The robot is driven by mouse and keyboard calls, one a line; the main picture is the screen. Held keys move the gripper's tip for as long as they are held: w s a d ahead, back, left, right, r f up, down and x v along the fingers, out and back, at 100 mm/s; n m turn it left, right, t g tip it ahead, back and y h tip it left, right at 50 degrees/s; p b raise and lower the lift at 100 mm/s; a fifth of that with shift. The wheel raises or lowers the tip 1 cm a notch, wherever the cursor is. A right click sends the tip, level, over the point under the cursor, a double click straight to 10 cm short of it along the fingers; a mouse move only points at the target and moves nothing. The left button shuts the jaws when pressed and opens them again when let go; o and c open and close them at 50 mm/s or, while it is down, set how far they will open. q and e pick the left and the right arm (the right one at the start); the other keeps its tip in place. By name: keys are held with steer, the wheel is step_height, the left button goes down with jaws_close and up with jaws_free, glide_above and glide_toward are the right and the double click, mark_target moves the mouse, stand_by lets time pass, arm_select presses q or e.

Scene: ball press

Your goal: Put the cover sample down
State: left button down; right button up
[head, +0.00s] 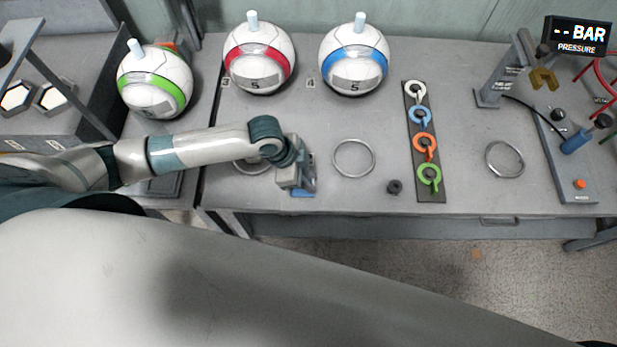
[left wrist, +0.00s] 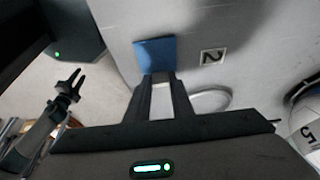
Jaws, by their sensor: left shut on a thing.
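The cover sample is a small flat blue square (head: 303,193). It is at the front edge of the grey table, under my left gripper (head: 300,182). In the left wrist view the blue sample (left wrist: 155,55) is at the tips of the fingers of my left gripper (left wrist: 160,78), which are shut on it. It is over or on the table beside the label 2 (left wrist: 212,57); I cannot tell whether it touches the top. My right gripper (left wrist: 75,82) shows small at the left of the left wrist view, its two fingers apart and empty.
A metal ring (head: 353,158) lies right of my left gripper; another ring (head: 252,166) is partly under my arm. A dark strip with coloured tags (head: 425,190) lies further right. Balls with red (head: 259,58), blue (head: 354,60) and green (head: 154,82) bands stand behind.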

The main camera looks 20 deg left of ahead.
arm_select(q)
steer(key=shift+f, duration=0.15)
steer(key=c, duration=1.5)
jaws_free()
steer(key=shift+c, duration=0.2)
steer(key=b+v, duration=0.2)
steer(key=v, duration=1)
